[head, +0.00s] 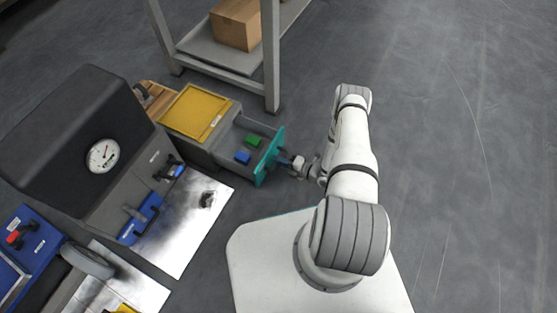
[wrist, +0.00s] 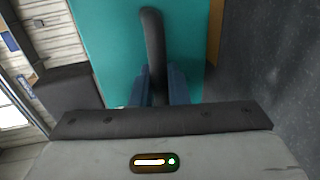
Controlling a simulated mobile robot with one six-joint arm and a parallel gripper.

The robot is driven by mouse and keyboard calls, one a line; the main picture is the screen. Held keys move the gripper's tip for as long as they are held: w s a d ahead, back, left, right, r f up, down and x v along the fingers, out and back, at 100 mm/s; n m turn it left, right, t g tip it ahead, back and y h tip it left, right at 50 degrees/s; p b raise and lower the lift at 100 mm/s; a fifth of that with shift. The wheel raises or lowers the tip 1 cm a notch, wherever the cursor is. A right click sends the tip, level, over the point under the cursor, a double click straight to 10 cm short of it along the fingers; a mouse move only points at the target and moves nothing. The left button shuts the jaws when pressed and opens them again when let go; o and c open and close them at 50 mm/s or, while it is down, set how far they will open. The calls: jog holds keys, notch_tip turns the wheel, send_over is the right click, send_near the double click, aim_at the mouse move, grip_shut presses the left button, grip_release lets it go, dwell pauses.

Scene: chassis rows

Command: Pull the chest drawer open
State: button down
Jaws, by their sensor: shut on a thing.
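The chest (head: 187,133) is a grey box with a yellow top, left of my arm in the head view. Its drawer (head: 222,146) stands pulled out, with a teal front (head: 268,157) facing my arm. A green block (head: 253,141) and a blue block (head: 242,158) lie inside it. My gripper (head: 291,163) is at the teal front. In the wrist view my gripper (wrist: 158,90) has its blue fingers on either side of the dark bar handle (wrist: 153,45), shut on it. The teal front (wrist: 105,45) fills the area behind the handle.
A dark cabinet with a gauge (head: 103,156) stands at the left. A grey rack (head: 271,60) with a cardboard box (head: 237,23) stands behind the chest. A blue-handled item (head: 142,219) is near the cabinet's front. The floor (head: 460,150) at the right is clear.

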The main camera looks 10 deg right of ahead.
jog(key=shift+w+d, duration=0.15)
jog(key=shift+w, duration=0.1)
jog(key=c, duration=1.7)
grip_release()
jog(key=shift+o, duration=1)
jog(key=p+v, duration=0.2)
jog(key=v, duration=0.5)
jog(key=shift+s+d, duration=0.2)
jog(key=shift+s, duration=0.1)
jog(key=shift+r, duration=0.15)
